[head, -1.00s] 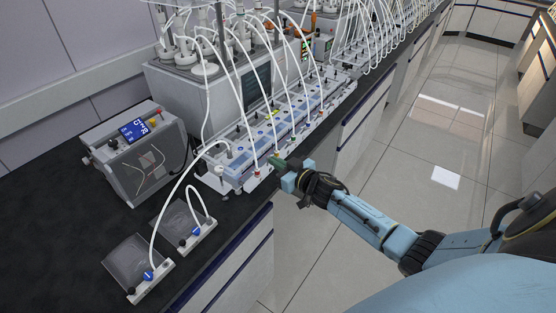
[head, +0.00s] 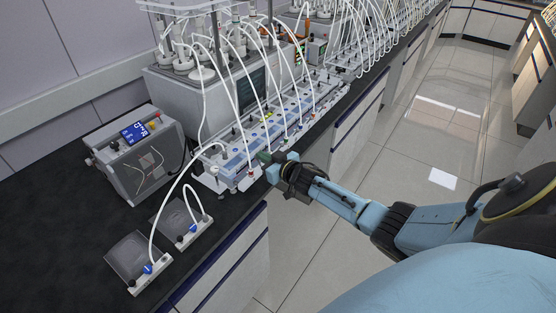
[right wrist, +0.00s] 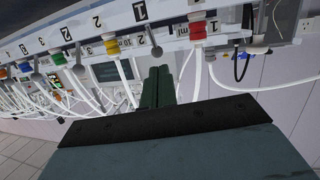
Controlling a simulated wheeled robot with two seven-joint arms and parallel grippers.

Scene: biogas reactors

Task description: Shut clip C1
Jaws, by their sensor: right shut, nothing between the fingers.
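My right gripper (head: 264,158) is at the front edge of the white tube rack (head: 222,184), close to its near end. Its dark green fingers (right wrist: 158,86) are shut with nothing between them. In the right wrist view they point at the rack front, below and between the positions marked 1 and 2. A grey round-ended lever (right wrist: 155,50) stands just above the fingertips. No label reading C1 is legible, so I cannot tell which part is that clip or its state. My left gripper is out of view.
A grey box with a blue display (head: 137,132) stands left of the rack. Two clear bags with white end strips (head: 150,274) (head: 194,234) lie on the black bench (head: 60,235). White tubes arch over the rack. The aisle floor (head: 400,160) is clear.

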